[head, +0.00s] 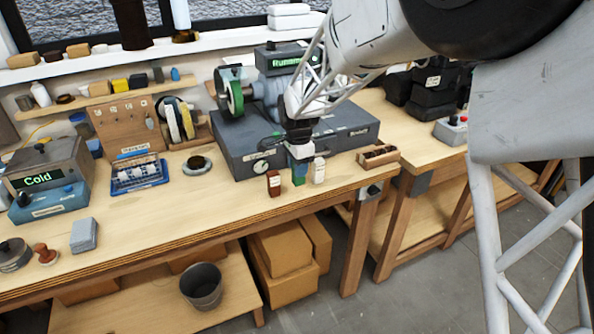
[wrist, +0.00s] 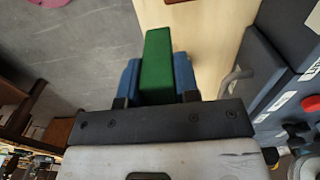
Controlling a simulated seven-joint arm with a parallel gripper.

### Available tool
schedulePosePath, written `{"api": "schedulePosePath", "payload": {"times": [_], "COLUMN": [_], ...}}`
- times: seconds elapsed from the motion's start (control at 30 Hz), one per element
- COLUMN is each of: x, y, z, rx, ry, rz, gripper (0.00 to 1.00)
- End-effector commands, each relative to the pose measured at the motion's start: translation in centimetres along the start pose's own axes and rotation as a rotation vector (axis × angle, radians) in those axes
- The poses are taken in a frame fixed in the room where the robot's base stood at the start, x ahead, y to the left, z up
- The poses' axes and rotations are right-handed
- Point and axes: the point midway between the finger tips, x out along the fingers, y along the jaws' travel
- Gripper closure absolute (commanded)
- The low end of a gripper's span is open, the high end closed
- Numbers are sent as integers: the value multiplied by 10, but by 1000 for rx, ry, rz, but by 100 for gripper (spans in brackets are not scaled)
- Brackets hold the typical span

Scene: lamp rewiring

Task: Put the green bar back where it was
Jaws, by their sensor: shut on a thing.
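The green bar shows in the wrist view (wrist: 157,62), gripped between two blue fingers and sticking out past their tips. My gripper (wrist: 158,82) is shut on it. In the head view, my gripper (head: 299,164) is over the front part of the workbench (head: 225,205), in front of the grey toolbox-like base (head: 232,148). The lower end of the green bar (head: 299,180) shows below the fingers, between a dark red-brown block (head: 273,184) and a small white bottle (head: 318,171). I cannot tell whether the bar touches the bench top.
A wooden tray (head: 378,156) with dark items lies to the right. A small saucer (head: 197,166) and a blue rack (head: 138,178) lie left. The bench's front edge is close; a bucket (head: 202,285) stands below.

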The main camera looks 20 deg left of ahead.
Motion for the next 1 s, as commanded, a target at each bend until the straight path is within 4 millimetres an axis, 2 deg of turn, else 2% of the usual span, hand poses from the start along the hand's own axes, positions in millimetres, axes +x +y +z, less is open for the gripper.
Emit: {"api": "schedulePosePath", "payload": {"times": [0.13, 0.3, 0.73, 1.0], "x": [2, 2, 5, 30], "y": [-17, -26, -27, -27], "z": [-3, -5, -5, -5], "rx": [0, 0, 0, 0], "ry": [0, 0, 0, 0], "rz": [0, 0, 1, 1], "gripper": [100, 100, 100, 100]}}
